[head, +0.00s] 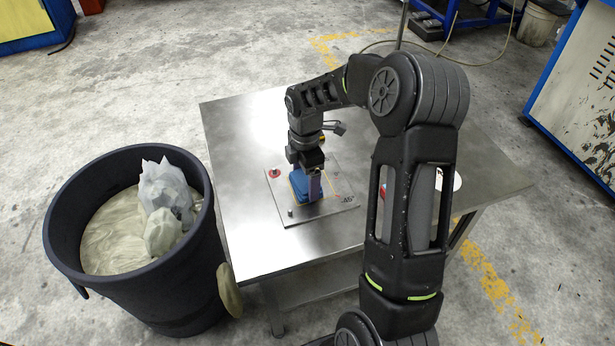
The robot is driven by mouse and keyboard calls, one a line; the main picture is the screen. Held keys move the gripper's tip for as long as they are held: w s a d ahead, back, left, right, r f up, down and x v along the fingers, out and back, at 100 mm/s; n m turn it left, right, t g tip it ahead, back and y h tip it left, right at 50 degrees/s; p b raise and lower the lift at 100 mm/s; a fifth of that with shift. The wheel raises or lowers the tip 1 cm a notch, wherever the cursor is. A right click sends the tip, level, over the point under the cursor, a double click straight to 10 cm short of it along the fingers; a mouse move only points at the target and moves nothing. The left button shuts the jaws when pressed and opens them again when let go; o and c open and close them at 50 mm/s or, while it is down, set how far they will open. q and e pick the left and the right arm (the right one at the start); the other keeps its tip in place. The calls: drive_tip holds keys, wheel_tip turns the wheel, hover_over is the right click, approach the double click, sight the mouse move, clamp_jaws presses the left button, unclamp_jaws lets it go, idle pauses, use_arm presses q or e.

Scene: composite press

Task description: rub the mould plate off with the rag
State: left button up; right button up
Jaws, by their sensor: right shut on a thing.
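The mould plate (335,204) is a flat grey plate lying on the steel table, with small knobs and marks near its edges. My right gripper (313,186) points down over the middle of the plate. The gripper and arm hide part of the rag and the plate behind. My left gripper is not in view.
The steel table (245,235) has bare room left of the plate. A dark bin (150,290) with pale crumpled stuff stands left of the table. A white disc (457,182) shows partly behind my right arm. A blue-edged cabinet (580,85) stands at the right.

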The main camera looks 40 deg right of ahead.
drive_tip(key=shift+a+f, duration=0.1)
drive_tip(key=shift+w+a, duration=0.2)
drive_tip(key=shift+a, duration=0.4)
drive_tip(key=shift+w+a, duration=0.2)
drive_tip(key=shift+a, duration=0.35)
drive_tip(key=shift+r, duration=0.2)
wheel_tip(320, 180, up, 7)
drive_tip(key=p, duration=0.5)
drive_tip(key=shift+p, duration=0.3)
